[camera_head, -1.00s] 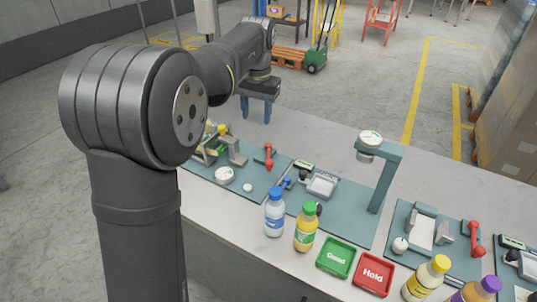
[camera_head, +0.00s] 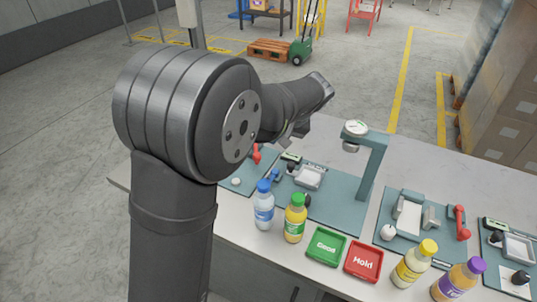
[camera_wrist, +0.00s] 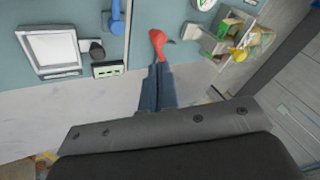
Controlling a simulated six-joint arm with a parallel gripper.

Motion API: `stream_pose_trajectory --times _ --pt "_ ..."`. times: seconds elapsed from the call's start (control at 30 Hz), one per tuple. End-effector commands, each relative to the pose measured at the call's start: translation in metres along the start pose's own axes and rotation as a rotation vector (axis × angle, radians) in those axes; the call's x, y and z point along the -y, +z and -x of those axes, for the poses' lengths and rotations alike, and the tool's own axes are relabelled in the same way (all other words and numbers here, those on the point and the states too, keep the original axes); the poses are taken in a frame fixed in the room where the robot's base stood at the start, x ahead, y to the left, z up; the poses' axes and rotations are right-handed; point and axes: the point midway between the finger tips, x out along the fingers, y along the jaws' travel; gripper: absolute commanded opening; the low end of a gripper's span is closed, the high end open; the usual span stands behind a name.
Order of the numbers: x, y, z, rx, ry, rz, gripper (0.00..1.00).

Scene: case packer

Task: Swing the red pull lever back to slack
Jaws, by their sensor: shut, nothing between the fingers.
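One red lever (camera_head: 256,155) stands on the left teal board, mostly hidden behind my arm in the head view. In the wrist view this red lever (camera_wrist: 158,42) lies just beyond my fingertips. My gripper (camera_wrist: 157,70) has its blue fingers together and empty; their tips overlap the lever's near end in the picture, and I cannot tell whether they touch. The fingers are hidden in the head view. A second red lever (camera_head: 462,222) stands on the right-hand board, away from my gripper.
A blue lever (camera_wrist: 117,18) and a scale-like tray (camera_wrist: 48,50) are left of the fingers. A fixture with yellow and green parts (camera_wrist: 236,40) is right. Bottles, a green tray (camera_head: 326,247), a red tray (camera_head: 363,261) and a gauge stand (camera_head: 370,165) share the table.

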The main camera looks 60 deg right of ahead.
Motion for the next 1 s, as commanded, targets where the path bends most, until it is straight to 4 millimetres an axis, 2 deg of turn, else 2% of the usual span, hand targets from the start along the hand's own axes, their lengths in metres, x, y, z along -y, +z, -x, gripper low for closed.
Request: stream_pose_trajectory --times 0.1,0.23,0.7,0.87,1.0 --pt "-0.018 0.007 0.0 -0.058 -0.023 0.024 0.0" --pt "-0.029 0.01 -0.001 -0.098 -0.033 0.044 0.0" --pt "-0.031 0.011 -0.003 -0.109 -0.036 0.053 0.0" --pt "-0.03 0.009 -0.02 -0.107 -0.037 0.052 0.0" --pt "-0.029 0.007 -0.046 -0.105 -0.038 0.052 0.0"
